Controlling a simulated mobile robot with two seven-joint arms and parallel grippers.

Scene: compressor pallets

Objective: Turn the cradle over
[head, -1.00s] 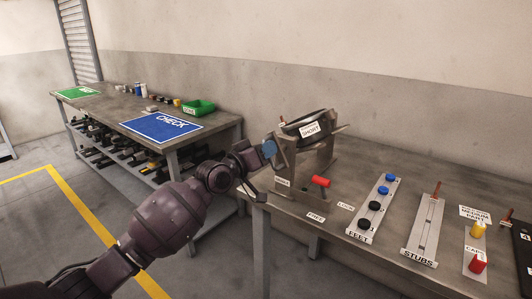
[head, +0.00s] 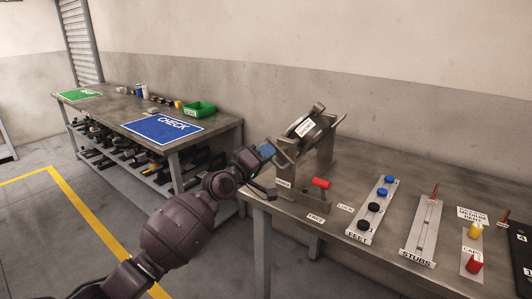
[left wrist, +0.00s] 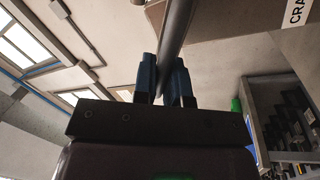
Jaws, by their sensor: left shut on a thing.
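The cradle (head: 334,121) is a grey metal frame carried on a stand (head: 318,162) on the right bench. It is steeply tilted, with its right end up and its left end down. A dark round part with a white label sits in it. My left gripper (head: 267,151), with blue fingers, is at the cradle's lower left side. In the left wrist view the gripper (left wrist: 164,80) is shut on a grey bar handle (left wrist: 176,30), and part of a white label shows at the upper right. My right gripper is not in view.
A red lever (head: 320,183) lies in front of the stand, near the LOCK and FREE labels. Racks of feet (head: 374,208), stubs (head: 425,228) and caps (head: 472,252) stand to the right. A second bench with a blue CHECK mat (head: 163,129) is at the left.

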